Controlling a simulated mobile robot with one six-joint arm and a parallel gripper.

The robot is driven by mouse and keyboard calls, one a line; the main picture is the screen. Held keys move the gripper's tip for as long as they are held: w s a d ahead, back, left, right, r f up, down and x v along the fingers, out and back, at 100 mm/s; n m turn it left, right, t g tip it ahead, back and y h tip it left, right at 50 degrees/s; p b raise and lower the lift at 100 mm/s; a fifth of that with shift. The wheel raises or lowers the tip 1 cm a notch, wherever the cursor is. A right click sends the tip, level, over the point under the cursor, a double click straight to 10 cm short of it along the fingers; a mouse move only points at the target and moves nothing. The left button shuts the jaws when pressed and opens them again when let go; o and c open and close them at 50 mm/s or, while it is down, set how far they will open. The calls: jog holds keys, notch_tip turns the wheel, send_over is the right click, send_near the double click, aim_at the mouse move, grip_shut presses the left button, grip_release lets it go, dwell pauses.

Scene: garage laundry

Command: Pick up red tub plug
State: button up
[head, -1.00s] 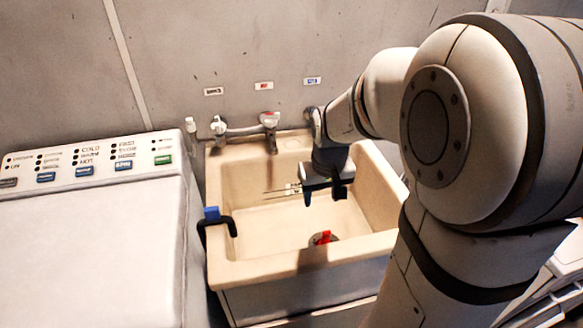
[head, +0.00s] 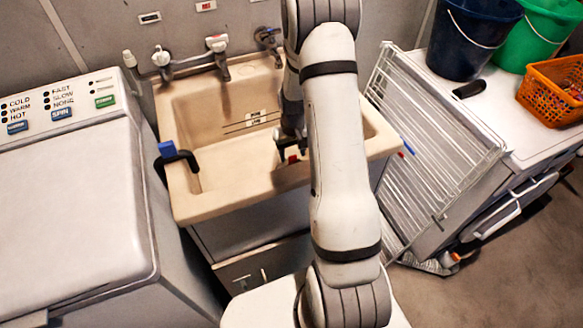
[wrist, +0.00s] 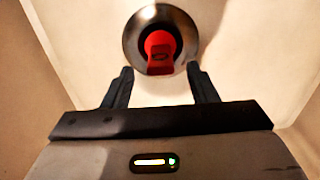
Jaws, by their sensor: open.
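The red tub plug (wrist: 160,55) sits in the round metal drain (wrist: 133,40) on the floor of the beige sink tub. It has an upright red tab. In the wrist view my gripper (wrist: 161,82) is open, its two dark fingers apart, with the plug beyond and between the fingertips. Nothing is between the fingers that I can see held. In the head view my arm covers most of the gripper, and only a small bit of red (head: 292,158) shows beside it inside the sink (head: 215,190).
The sink's walls surround my gripper. A blue-and-black hooked piece (head: 176,158) is on the left rim, and taps (head: 217,45) are at the back. A white washer (head: 70,200) stands left. A wire rack (head: 435,150), buckets (head: 470,35) and an orange basket (head: 553,90) are at right.

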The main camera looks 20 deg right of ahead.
notch_tip(320, 180, down, 4)
jog(key=shift+s+f, duration=0.15)
jog(key=shift+f, duration=0.1)
jog(key=c, duration=1.1)
